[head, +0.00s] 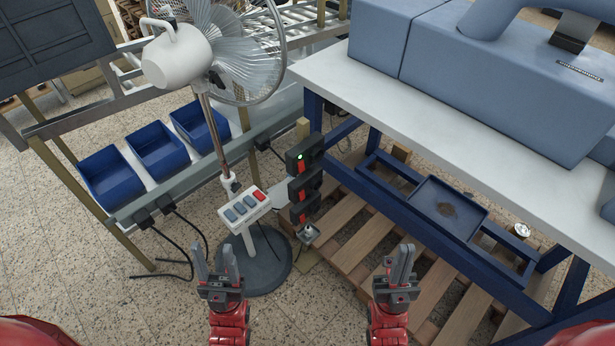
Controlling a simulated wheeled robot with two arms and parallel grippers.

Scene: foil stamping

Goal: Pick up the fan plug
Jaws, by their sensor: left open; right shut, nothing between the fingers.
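The white and metal fan (178,58) stands on a pole with a round dark base (262,265). Black plugs sit on the grey rail behind it: two at the left, the first plug (143,216) and the second plug (166,203), with black cables hanging down, and another plug (262,142) further right. I cannot tell which belongs to the fan. A small grey piece (308,234) is below the black socket stack. My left gripper (216,262) is open and empty, in front of the fan base. My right gripper (401,258) is shut and empty, over the pallet area.
The black stack with red switches and a green light (303,180) stands beside the fan's control panel (244,208). Blue bins (110,178) line the rack at left. A workbench (400,110) with blue legs and a wooden pallet (345,215) fill the right.

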